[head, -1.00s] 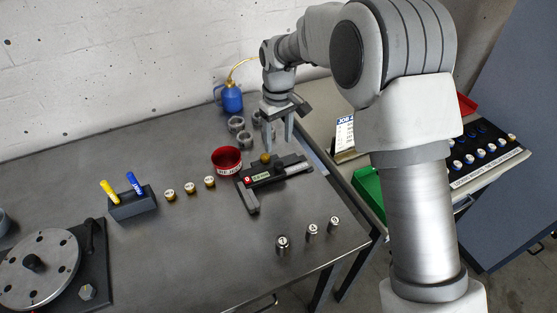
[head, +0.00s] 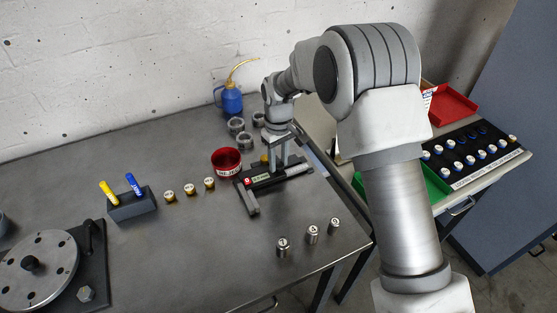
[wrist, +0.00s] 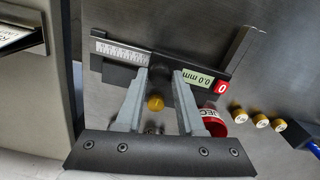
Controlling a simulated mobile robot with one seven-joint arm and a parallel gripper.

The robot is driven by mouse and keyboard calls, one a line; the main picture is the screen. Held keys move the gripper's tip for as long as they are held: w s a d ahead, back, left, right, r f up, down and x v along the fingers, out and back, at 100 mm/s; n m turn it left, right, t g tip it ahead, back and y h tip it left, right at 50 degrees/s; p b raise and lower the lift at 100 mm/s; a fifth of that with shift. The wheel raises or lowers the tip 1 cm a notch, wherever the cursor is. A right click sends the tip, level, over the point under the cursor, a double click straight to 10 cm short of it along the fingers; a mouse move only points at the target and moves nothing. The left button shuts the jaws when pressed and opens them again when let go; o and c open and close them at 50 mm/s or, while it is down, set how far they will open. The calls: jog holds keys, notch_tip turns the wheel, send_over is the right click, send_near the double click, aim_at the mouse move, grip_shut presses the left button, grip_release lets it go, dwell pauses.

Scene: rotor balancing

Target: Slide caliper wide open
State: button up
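The caliper (head: 262,181) lies on the bench with its jaws together at the left end. In the wrist view its display (wrist: 198,79) reads 0.0 mm beside a red 0 button (wrist: 222,87). Its scale beam (wrist: 120,52) extends the other way. My gripper (head: 279,164) is open, pointing down over the caliper's slider, fingertips apart on either side of a dark part. I cannot tell whether they touch it.
A red cup (head: 227,161) stands close behind the caliper. Metal rings (head: 236,126) and a blue oil can (head: 231,99) are farther back. Brass weights (head: 189,189) lie left, steel weights (head: 312,235) in front.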

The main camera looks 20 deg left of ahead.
grip_shut()
jog(key=shift+d, duration=0.1)
dwell(1.0)
